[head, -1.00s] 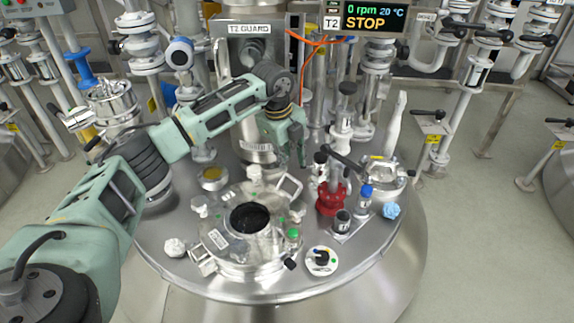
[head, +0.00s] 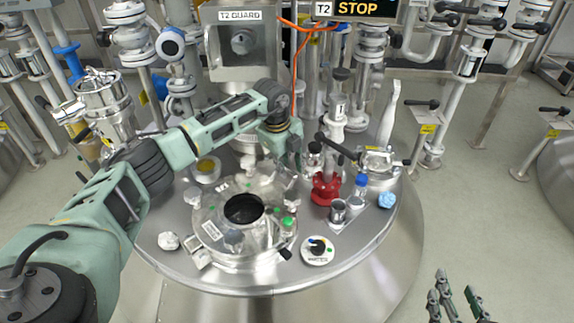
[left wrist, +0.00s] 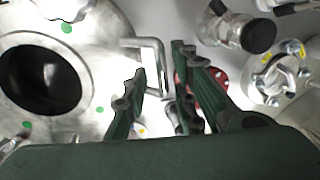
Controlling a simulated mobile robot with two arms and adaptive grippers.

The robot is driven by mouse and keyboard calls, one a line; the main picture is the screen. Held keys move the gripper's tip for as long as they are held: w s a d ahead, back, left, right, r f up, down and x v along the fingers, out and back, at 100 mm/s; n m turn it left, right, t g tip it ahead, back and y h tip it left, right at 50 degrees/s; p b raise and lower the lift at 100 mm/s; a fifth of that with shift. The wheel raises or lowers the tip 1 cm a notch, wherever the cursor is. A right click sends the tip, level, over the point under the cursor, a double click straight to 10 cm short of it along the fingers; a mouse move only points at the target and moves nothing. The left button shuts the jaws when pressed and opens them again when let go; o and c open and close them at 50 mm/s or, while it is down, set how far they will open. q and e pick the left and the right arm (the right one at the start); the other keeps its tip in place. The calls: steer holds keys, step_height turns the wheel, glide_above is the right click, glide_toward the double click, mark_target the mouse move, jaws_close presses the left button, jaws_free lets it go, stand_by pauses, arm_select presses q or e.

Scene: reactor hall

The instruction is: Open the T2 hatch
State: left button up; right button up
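The T2 hatch (head: 208,216) is a round steel lid with a dark central window on top of the vessel. It lies flat and looks closed. In the left wrist view the hatch (left wrist: 95,65) is at the left, with its bent bar handle (left wrist: 158,45) at its right edge. My left gripper (head: 287,160) is over the hatch's far right side. In the left wrist view its fingers (left wrist: 158,70) are apart, with the handle seen between them; no contact is clear. My right gripper (head: 456,300) is at the lower right, its fingers apart and empty, away from the vessel.
Right of the hatch stand a red flanged fitting (head: 326,188), a blue-capped bottle (head: 361,186) and a round white dial (head: 317,250). A crumpled blue wad (head: 387,200) and a white one (head: 168,241) lie near the rim. The T2 GUARD box (head: 240,45) stands behind.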

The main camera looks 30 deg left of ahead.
arm_select(q)
jaws_close()
steer(key=shift+s+f, duration=0.1)
stand_by(0.4)
